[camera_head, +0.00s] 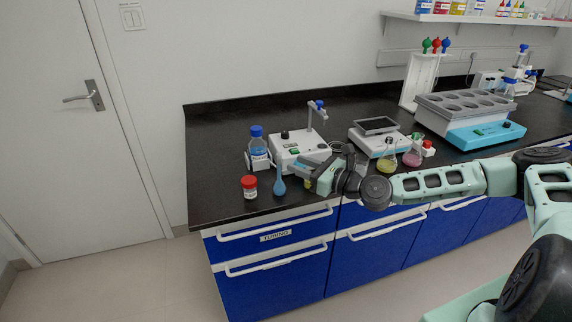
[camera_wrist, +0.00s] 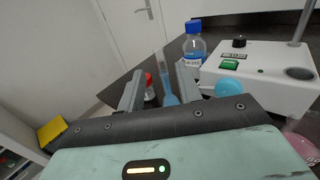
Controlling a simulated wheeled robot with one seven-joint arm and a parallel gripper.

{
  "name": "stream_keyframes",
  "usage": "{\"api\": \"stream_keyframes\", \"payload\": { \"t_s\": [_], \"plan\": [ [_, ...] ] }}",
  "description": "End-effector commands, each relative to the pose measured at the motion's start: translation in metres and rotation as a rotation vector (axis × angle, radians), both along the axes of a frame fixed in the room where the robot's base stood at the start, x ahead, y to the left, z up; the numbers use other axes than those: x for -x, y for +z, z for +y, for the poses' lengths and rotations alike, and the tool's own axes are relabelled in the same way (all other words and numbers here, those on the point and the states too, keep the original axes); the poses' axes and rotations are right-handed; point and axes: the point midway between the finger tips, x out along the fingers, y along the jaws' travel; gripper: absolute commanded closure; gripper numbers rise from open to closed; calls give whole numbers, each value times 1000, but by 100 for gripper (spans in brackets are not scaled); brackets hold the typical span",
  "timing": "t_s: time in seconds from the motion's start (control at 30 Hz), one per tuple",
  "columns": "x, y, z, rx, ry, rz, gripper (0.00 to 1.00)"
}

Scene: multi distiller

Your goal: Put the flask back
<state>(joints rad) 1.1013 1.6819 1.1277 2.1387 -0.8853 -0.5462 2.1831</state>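A small flask with blue liquid and a long thin neck (camera_head: 280,187) stands upright on the black bench near its front edge. It also shows in the wrist view (camera_wrist: 169,96), between my two fingers in the picture. My gripper (camera_head: 296,168) is open, its fingers apart and pointing left toward this flask. I cannot tell whether the flask is between the fingers or just beyond their tips. A flask with yellow liquid (camera_head: 386,164) and one with pink liquid (camera_head: 412,158) stand farther right, by the balance (camera_head: 378,140).
A red-capped jar (camera_head: 249,188) stands left of the blue flask, and a blue-capped bottle (camera_head: 258,150) behind it. A white stirrer device (camera_head: 297,148) stands close behind my gripper. A water bath (camera_head: 471,122) is at the right. The bench's left end is clear.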

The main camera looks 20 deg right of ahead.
Motion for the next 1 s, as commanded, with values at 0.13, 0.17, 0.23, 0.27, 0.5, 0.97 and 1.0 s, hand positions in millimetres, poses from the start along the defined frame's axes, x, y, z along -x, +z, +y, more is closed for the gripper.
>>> {"api": "stream_keyframes", "payload": {
  "t_s": [0.13, 0.17, 0.23, 0.27, 0.5, 0.97, 1.0],
  "plan": [
    [21, -2, -17, -1, -3, 1, 65],
    [24, -2, -19, -1, -2, 1, 65],
    [30, -1, -23, -1, -2, -1, 65],
    [31, -1, -25, -1, -2, -1, 65],
    [51, -12, 3, 141, 117, 4, 65],
    [191, -74, 98, 1147, 1073, -248, 65],
    [201, -72, 98, 1219, 1156, -288, 65]
  ]
}}
